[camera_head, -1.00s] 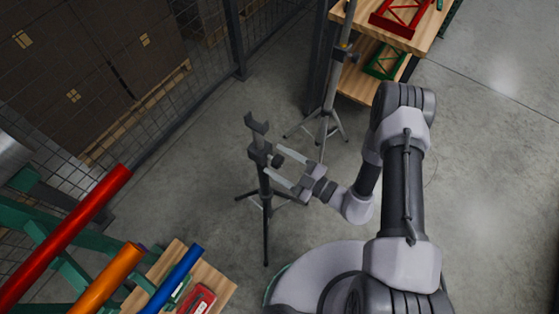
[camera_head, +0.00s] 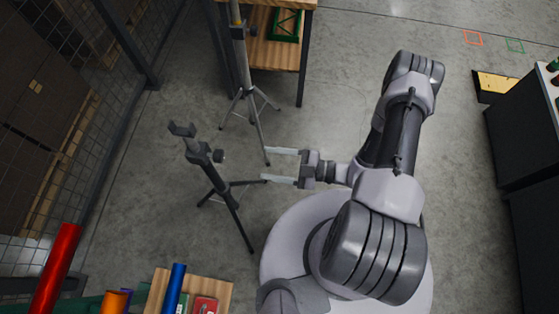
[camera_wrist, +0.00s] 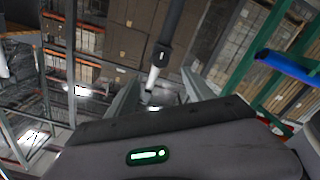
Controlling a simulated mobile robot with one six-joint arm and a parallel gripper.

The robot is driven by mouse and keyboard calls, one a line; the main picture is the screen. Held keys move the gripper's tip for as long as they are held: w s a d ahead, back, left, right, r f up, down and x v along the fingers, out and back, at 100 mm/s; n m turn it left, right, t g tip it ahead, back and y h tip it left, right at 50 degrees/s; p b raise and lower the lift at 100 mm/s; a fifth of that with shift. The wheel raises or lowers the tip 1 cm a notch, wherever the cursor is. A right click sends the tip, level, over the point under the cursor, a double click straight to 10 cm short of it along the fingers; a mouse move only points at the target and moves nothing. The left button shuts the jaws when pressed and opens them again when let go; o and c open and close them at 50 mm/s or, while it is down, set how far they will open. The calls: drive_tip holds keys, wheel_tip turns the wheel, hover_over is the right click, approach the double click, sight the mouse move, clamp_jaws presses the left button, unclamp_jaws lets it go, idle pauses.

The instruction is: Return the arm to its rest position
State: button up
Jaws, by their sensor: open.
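My gripper (camera_head: 282,166) is open and empty, with its two light fingers pointing left in the head view. My arm is bent over my round base on the right. A dark tripod stand (camera_head: 213,174) with a forked top stands just left of the fingertips, apart from them in the picture. In the wrist view a dark and silver pole (camera_wrist: 162,60) rises behind the gripper body, between the fingers. Nothing is held.
A second tripod (camera_head: 243,75) stands by a wooden shelf (camera_head: 268,55) holding a green frame (camera_head: 286,25). Red (camera_head: 55,265) and blue (camera_head: 175,288) tubes are at lower left. A mesh fence (camera_head: 95,110) runs along the left.

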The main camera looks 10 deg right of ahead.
drive_tip(key=shift+v, duration=1.1)
drive_tip(key=s+d+r+m+h+b, duration=0.1)
drive_tip(key=s+r+m+h, duration=0.1)
drive_tip(key=r+m+h, duration=0.5)
drive_tip(key=s+d+r+m+g+h+b, duration=0.1)
drive_tip(key=r+m+h, duration=0.6)
drive_tip(key=r+m, duration=1)
drive_tip(key=shift+s+r+h+b, duration=0.3)
drive_tip(key=shift+s+r+b, duration=0.6)
drive_tip(key=shift+r, duration=3.3)
